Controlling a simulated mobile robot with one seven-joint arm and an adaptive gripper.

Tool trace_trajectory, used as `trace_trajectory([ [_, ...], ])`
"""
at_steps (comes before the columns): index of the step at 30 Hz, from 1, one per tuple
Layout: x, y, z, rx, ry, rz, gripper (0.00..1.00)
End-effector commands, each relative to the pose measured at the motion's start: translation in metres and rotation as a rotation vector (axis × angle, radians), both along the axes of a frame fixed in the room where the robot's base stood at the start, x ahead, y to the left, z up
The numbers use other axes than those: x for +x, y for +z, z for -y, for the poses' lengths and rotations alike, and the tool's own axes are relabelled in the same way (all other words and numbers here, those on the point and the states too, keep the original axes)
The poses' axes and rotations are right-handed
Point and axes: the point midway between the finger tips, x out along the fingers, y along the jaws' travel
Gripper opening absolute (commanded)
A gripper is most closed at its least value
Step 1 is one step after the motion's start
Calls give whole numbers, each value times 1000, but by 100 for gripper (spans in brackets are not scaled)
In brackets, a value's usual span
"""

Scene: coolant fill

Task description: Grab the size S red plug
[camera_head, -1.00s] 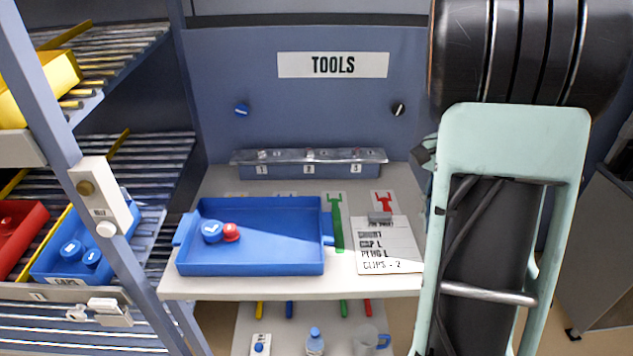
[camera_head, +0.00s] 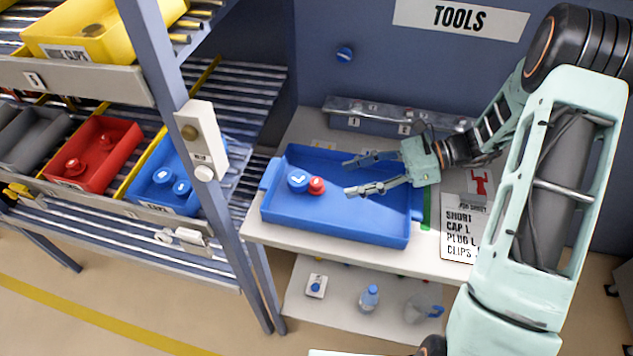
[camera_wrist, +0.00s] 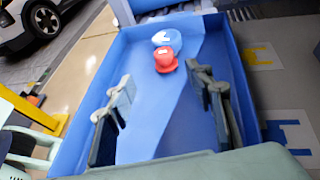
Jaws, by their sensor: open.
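A small red plug (camera_head: 316,185) sits in the blue tray (camera_head: 335,226) on the workbench, right beside a blue cap (camera_head: 298,180) with a white mark. The plug's size mark is too small to read. In the wrist view the red plug (camera_wrist: 166,60) is near the tray's far end, in front of the blue cap (camera_wrist: 165,38). My gripper (camera_head: 349,177) reaches over the tray from the right, open and empty, its fingertips short of the plug. In the wrist view its two fingers (camera_wrist: 158,80) are spread, with the plug beyond them. The red bin (camera_head: 115,172) on the left rack holds more red plugs (camera_head: 75,166).
A rack post (camera_head: 185,120) with a white box (camera_head: 202,145) stands left of the tray. A blue bin (camera_head: 170,203) with caps and a yellow bin (camera_head: 90,30) sit on the rack. A metal rail (camera_head: 375,116) lies behind the tray; a list card (camera_head: 462,225) lies to its right.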

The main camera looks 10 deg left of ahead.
Motion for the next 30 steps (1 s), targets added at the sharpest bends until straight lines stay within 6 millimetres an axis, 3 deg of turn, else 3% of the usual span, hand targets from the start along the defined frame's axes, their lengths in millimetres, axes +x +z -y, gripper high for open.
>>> trace_trajectory([
  [3,-2,-6,-16,0,1,-2,48],
  [11,-1,-12,-31,-2,2,-1,48],
  [19,0,-27,-67,-1,3,0,48],
  [27,0,-30,-71,-2,0,1,48],
  [30,0,-30,-71,-2,0,1,37],
])
